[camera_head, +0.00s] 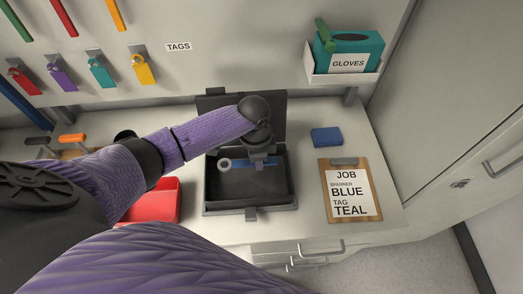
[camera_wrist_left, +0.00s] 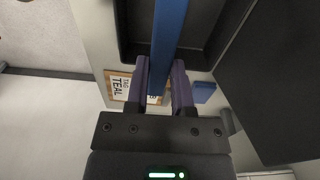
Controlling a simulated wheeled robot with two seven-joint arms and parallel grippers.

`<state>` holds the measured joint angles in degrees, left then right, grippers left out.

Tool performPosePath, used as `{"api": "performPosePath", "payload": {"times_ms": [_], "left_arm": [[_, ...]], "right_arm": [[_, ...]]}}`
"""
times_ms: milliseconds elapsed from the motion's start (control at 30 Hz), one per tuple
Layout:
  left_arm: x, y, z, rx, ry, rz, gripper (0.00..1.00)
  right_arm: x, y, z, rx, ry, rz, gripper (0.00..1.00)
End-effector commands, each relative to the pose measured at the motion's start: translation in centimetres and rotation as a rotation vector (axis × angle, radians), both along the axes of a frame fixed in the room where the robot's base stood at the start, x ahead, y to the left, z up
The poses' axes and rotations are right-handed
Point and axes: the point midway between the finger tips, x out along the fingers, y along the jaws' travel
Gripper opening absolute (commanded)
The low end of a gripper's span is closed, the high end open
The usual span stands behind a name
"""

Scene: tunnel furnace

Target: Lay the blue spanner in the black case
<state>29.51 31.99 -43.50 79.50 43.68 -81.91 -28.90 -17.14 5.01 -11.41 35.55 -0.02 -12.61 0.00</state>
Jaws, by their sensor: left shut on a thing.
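The blue spanner (camera_head: 240,164) is in my left gripper (camera_head: 259,164), over the open black case (camera_head: 250,207) in the head view. Its ring end points left, and it lies level across the case opening. In the left wrist view the blue spanner (camera_wrist_left: 168,45) runs up from between the two purple fingers of my left gripper (camera_wrist_left: 164,85), which are shut on it. The black case (camera_wrist_left: 128,40) is behind it there. I cannot tell whether the spanner touches the case floor. My right gripper is in neither view.
The raised case lid (camera_head: 275,115) stands behind my left wrist. A clipboard (camera_head: 350,215) reading spanner blue, tag teal and a blue block (camera_head: 327,137) lie to the right. A red bin (camera_head: 160,202) is left of the case. Coloured tags hang on the back wall.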

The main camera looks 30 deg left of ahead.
Motion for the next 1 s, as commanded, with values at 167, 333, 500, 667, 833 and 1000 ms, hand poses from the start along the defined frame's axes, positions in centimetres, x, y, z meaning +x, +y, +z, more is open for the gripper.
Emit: {"api": "performPosePath", "payload": {"times_ms": [167, 333, 500, 667, 833, 1000], "left_arm": [[0.0, 0.0, -1.6, 0.001, 0.0, -0.001, 0.0], [0.0, 0.0, -3.4, 0.002, 0.0, -0.002, 0.0], [0.0, 0.0, -5.2, 0.002, 0.0, -0.002, 0.0], [0.0, 0.0, -6.7, 0.003, 0.001, -0.002, 0.0], [0.0, 0.0, -8.6, 0.002, 0.001, -0.003, 0.0], [0.0, 0.0, -10.5, 0.002, 0.001, -0.002, 0.0]], "right_arm": [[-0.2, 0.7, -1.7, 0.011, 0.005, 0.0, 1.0], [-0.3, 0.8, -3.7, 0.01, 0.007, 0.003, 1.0], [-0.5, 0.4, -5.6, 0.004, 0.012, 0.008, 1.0], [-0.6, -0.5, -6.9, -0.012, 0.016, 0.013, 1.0], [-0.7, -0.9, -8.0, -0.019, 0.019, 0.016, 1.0], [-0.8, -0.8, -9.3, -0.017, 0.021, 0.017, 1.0]]}}
